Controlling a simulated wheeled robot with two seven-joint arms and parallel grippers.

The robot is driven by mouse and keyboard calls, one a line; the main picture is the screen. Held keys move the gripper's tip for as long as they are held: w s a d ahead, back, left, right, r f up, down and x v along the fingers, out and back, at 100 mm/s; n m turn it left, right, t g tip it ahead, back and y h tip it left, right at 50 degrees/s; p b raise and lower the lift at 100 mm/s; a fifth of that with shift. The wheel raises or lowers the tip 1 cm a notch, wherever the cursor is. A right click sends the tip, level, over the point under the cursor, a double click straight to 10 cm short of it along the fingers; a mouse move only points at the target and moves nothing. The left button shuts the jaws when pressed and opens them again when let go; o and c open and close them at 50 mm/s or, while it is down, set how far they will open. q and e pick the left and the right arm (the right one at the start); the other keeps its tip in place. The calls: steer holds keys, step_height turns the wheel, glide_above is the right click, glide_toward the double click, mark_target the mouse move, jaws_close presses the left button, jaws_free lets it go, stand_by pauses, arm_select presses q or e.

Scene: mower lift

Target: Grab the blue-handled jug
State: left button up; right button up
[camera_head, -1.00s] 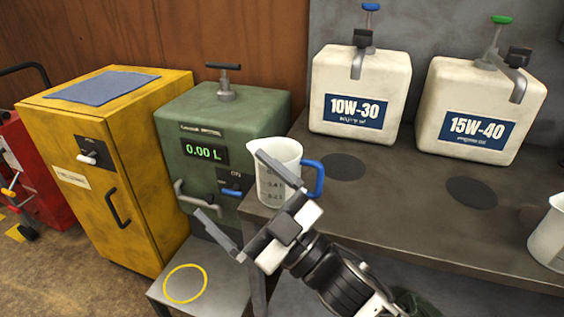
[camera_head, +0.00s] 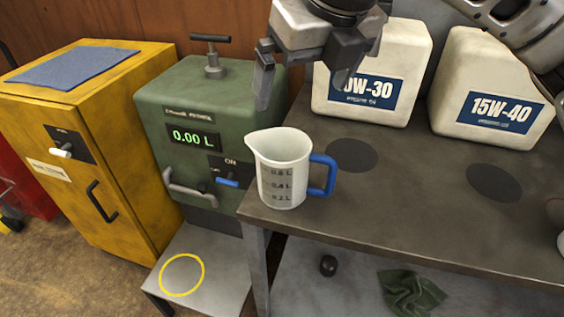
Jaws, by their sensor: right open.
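The white measuring jug (camera_head: 283,165) with the blue handle (camera_head: 324,176) stands upright on the left end of the dark bench. Its spout points left and its handle points right. My right gripper (camera_head: 302,92) is open and empty above the jug, with its fingers pointing down. The fingers are apart from the jug, and nothing covers the jug. My left gripper is not in view.
Oil containers labelled 10W-30 (camera_head: 404,62) and 15W-40 (camera_head: 485,80) stand at the back of the bench (camera_head: 420,205). The green dispenser (camera_head: 210,100) reads 0.00 L beside the bench. A yellow cabinet (camera_head: 115,150) and a low stand (camera_head: 222,263) are left. A green cloth (camera_head: 410,292) lies below.

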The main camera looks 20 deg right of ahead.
glide_above(283, 145)
steer(key=s, duration=0.2)
steer(key=f, duration=0.5)
steer(key=d+f+p, duration=0.1)
steer(key=f, duration=0.2)
steer(key=shift+f, duration=0.25)
steer(key=shift+w+a+f, duration=0.1)
steer(key=shift+w+f, duration=0.15)
steer(key=shift+f, duration=0.25)
steer(key=p+x, duration=0.1)
steer(key=x, duration=0.3)
steer(key=shift+s+a+f, duration=0.1)
steer(key=shift+a+f, duration=0.05)
steer(key=shift+f, duration=0.5)
steer(key=c, duration=1.1)
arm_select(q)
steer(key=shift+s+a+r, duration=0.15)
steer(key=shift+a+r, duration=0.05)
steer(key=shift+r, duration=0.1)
arm_select(e)
steer(key=shift+r, duration=0.1)
steer(key=shift+r, duration=0.1)
